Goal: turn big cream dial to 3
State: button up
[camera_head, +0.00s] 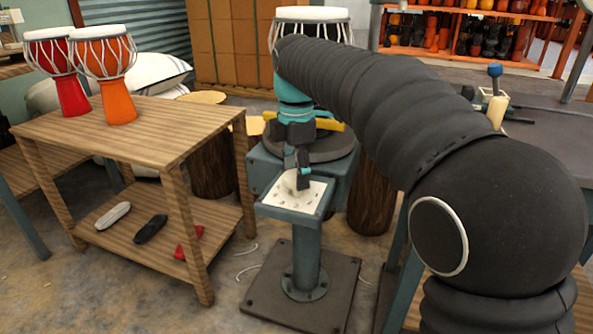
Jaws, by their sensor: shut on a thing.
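The big cream dial (289,182) sits on a white face plate with small dark marks (308,198), on top of a grey-blue pedestal (306,250). My gripper (297,178) points down at the dial from above and is shut on it. The fingers and arm hide part of the dial. The marks on the plate are too small to read, and I cannot tell which one the dial points to.
A wooden table (150,125) at the left carries a red drum (72,95) and an orange drum (117,100). A drum on a turntable (320,148) stands behind the pedestal. A grey workbench (550,165) with tools is at the right.

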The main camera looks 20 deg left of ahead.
jog(key=shift+p, duration=0.3)
jog(key=m+p, duration=0.3)
jog(key=shift+r, duration=0.15)
jog(key=m+p, duration=0.3)
jog(key=m, duration=0.1)
jog(key=shift+m+p, duration=0.3)
jog(key=m+p, duration=0.2)
jog(key=m, duration=0.2)
jog(key=shift+p, duration=0.4)
jog(key=shift+f+m+p, duration=0.15)
jog(key=shift+m+p, duration=0.3)
jog(key=shift+m, duration=0.55)
jog(key=shift+f+m+p, duration=0.1)
jog(key=shift+m+p, duration=0.3)
jog(key=shift+m, duration=0.6)
jog(key=o, duration=1.2)
jog(key=shift+c, duration=0.2)
